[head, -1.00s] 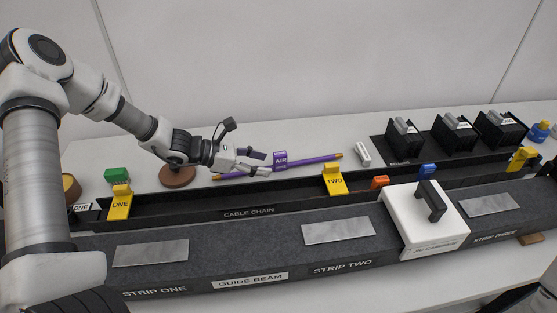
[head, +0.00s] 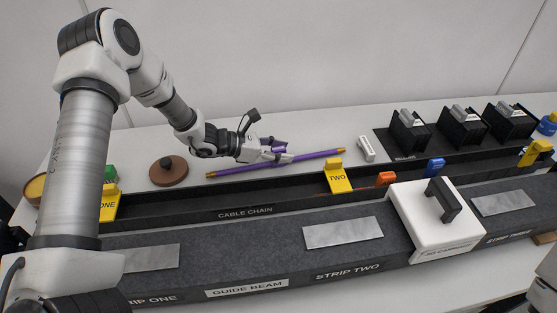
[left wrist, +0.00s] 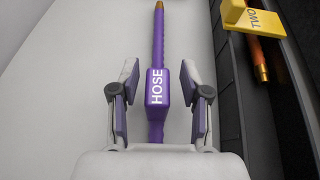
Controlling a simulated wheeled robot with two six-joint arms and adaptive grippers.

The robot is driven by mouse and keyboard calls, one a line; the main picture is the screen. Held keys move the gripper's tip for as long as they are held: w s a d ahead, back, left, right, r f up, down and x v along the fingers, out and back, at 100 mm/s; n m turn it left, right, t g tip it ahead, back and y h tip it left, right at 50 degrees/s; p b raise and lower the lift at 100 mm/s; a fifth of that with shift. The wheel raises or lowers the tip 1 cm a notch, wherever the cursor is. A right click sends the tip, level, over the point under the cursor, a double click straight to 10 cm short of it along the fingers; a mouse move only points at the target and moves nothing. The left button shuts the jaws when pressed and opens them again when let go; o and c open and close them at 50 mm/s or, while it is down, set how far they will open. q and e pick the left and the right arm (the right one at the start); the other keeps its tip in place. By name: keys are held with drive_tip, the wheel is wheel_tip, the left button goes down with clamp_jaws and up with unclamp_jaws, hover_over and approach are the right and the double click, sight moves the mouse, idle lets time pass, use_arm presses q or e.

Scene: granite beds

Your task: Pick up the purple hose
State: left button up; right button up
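The purple hose (head: 312,157) lies on the white table behind the cable chain trough, with brass-coloured ends. In the left wrist view the hose (left wrist: 158,40) runs up the picture, and its purple block marked HOSE (left wrist: 157,87) sits between the two fingers. My left gripper (head: 283,152) is over the middle of the hose. In the left wrist view the left gripper (left wrist: 158,85) is open, with a gap on each side of the block. Whether the fingertips are level with the block is hard to tell. My right gripper does not show.
The cable chain trough (head: 245,213) runs in front of the hose, with a yellow TWO clip (head: 336,176) on its wall. A brown disc (head: 168,171) lies left, and a small white block (head: 366,149) right. Black holders (head: 409,131) stand further right.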

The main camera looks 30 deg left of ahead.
use_arm(q)
drive_tip(key=shift+f, duration=0.15)
clamp_jaws()
